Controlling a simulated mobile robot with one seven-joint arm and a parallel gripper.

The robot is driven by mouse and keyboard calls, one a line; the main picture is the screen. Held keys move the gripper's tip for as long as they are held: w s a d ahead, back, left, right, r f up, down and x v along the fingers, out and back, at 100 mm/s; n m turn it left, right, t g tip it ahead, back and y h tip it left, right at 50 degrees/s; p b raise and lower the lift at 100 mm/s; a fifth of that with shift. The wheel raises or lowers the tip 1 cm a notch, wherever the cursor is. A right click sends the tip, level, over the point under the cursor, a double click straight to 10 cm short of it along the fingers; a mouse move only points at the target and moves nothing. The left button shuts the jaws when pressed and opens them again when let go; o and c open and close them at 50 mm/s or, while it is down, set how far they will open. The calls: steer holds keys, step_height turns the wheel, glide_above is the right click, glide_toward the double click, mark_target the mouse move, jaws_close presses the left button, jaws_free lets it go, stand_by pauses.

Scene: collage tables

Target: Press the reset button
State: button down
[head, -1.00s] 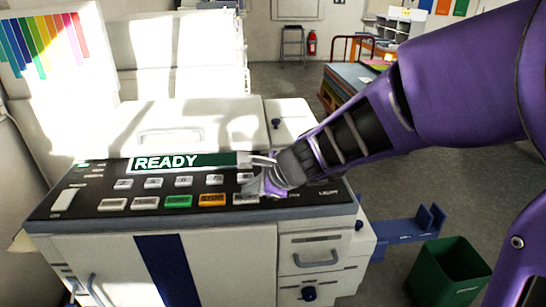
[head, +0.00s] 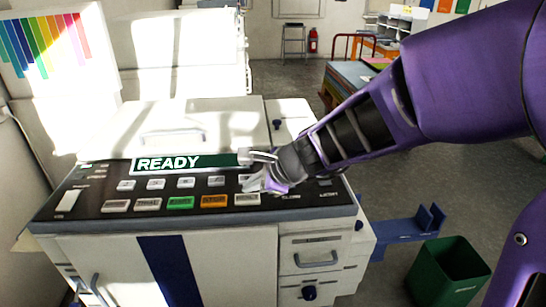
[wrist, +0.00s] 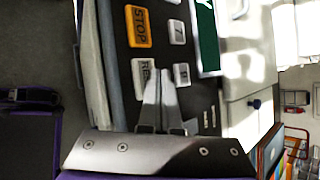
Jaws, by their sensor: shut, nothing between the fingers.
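The reset button (head: 247,200) is a pale key at the right end of the front row on the printer's black control panel (head: 98,193), right of the orange STOP key (head: 214,201). In the wrist view the reset button (wrist: 138,74) shows only the letters "RE", and my fingers cover the rest. My gripper (head: 254,183) is shut and empty, just above and behind the button in the head view. It also shows in the wrist view (wrist: 165,82), fingertips over the button's edge. I cannot tell whether they touch it. The display (head: 190,162) reads READY.
A green START key (head: 180,203) and pale keys lie left of STOP; number keys (wrist: 181,74) lie close beside my fingertips. A green bin (head: 450,272) and a blue bracket (head: 410,226) stand right of the printer.

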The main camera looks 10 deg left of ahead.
mark_target(252, 199)
steer(key=shift+r+p, duration=2.35)
steer(key=shift+r, duration=0.25)
